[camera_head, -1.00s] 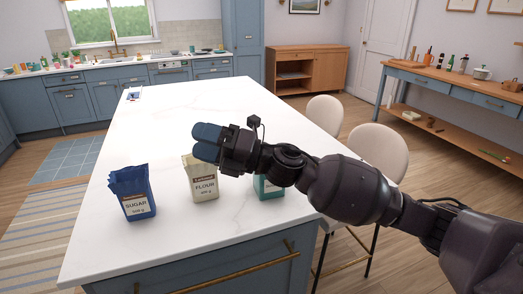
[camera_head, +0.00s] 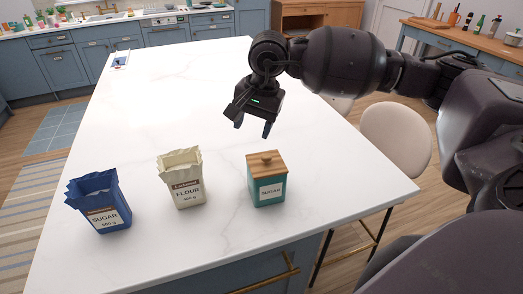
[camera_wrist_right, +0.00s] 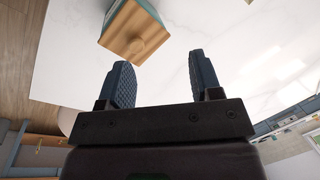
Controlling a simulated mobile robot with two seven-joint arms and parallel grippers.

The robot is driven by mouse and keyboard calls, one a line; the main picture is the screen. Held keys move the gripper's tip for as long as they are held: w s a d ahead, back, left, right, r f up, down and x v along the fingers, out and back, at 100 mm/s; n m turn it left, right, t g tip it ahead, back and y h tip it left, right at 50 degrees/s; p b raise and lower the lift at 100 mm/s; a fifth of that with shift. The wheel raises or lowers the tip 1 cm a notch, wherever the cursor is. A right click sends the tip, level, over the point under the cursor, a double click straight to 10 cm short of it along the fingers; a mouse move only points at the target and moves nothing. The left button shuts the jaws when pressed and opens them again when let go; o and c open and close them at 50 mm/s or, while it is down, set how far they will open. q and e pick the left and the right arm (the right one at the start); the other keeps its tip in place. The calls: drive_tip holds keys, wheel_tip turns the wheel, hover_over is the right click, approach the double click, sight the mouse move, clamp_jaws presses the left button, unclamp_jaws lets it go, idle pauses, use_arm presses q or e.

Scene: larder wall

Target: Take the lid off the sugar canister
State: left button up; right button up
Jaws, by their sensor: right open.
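The sugar canister (camera_head: 268,192) is a teal square box with a white SUGAR label, upright on the white island. Its wooden lid (camera_head: 266,164) with a round knob sits on top. My right gripper (camera_head: 254,130) points down above the island, just behind and above the canister, open and empty. In the right wrist view the lid (camera_wrist_right: 128,32) shows at the top, ahead of the left finger and apart from the open gripper (camera_wrist_right: 160,75). My left gripper is not in view.
A blue sugar bag (camera_head: 99,203) and a cream flour bag (camera_head: 181,178) stand left of the canister on the island (camera_head: 170,105). A pale stool (camera_head: 396,137) stands at the right edge.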

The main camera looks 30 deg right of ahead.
drive_tip(key=d+n+h, duration=0.1)
drive_tip(key=d+h, duration=0.1)
drive_tip(key=n, duration=0.2)
hover_over(267, 155)
drive_tip(key=shift+g, duration=0.3)
drive_tip(key=f, duration=0.4)
drive_tip(key=shift+s+a+f, duration=0.25)
drive_tip(key=shift+s+a, duration=0.05)
drive_tip(key=shift+s, duration=0.1)
drive_tip(key=f, duration=0.2)
drive_tip(key=f+p, duration=0.1)
drive_tip(key=f, duration=0.2)
drive_tip(key=shift+w+d+f+p, duration=0.15)
drive_tip(key=shift+w+f+p, duration=0.15)
drive_tip(key=shift+w+p, duration=0.1)
drive_tip(key=shift+f, duration=0.3)
use_arm(q)
drive_tip(key=shift+r, duration=0.85)
drive_tip(key=shift+s+f, duration=0.1)
drive_tip(key=shift+s, duration=0.05)
use_arm(e)
drive_tip(key=c, duration=1)
